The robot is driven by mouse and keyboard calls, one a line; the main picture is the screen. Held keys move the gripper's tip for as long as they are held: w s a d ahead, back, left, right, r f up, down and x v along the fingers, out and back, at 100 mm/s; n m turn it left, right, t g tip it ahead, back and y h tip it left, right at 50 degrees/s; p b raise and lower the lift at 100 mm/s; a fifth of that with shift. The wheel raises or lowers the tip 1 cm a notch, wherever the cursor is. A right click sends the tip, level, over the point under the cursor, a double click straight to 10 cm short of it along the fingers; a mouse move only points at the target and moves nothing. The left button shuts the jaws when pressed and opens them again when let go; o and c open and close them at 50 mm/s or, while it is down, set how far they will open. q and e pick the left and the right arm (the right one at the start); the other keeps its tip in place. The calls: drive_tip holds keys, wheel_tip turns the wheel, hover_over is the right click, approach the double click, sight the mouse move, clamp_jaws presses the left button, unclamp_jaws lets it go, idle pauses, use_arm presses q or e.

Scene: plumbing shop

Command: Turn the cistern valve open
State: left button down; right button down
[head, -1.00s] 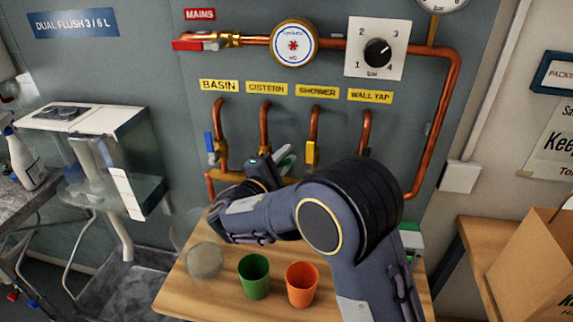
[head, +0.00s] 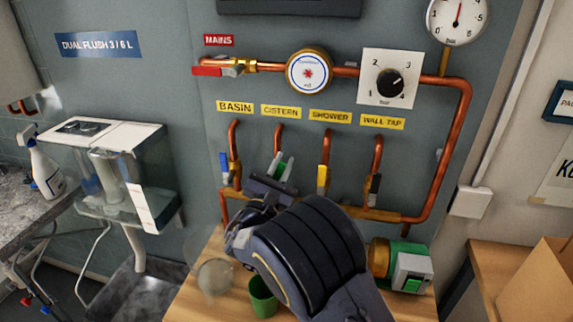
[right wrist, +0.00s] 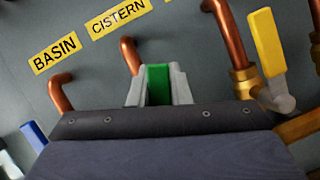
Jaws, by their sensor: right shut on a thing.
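The cistern valve has a green handle (head: 282,170) below the yellow CISTERN label (head: 281,111), on the second copper pipe from the left. My right gripper (head: 281,172) is at this valve, with its two pale fingers on either side of the green handle. In the right wrist view the green handle (right wrist: 158,84) stands upright between the fingers, which are shut on it. The valve body is hidden behind my gripper. My left gripper is not in view.
The blue basin handle (head: 225,165) is close on the left and the yellow shower handle (head: 323,179) close on the right. A black wall tap handle (head: 374,188) is further right. A green cup (head: 262,298) stands on the wooden bench below my arm.

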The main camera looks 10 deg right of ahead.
sight(276, 172)
drive_tip(key=shift+w+a+n+t+y, duration=0.1)
drive_tip(key=shift+a+n+t+y, duration=0.2)
drive_tip(key=shift+n, duration=0.4)
drive_tip(key=c, duration=1.3)
unclamp_jaws()
drive_tip(key=shift+c, duration=0.2)
drive_tip(key=b+v, duration=0.1)
drive_tip(key=v, duration=0.5)
drive_tip(key=shift+s+a+f, duration=0.15)
drive_tip(key=shift+s, duration=0.05)
drive_tip(key=shift+s+a+f, duration=0.2)
drive_tip(key=shift+s+a, duration=0.05)
drive_tip(key=shift+s, duration=0.25)
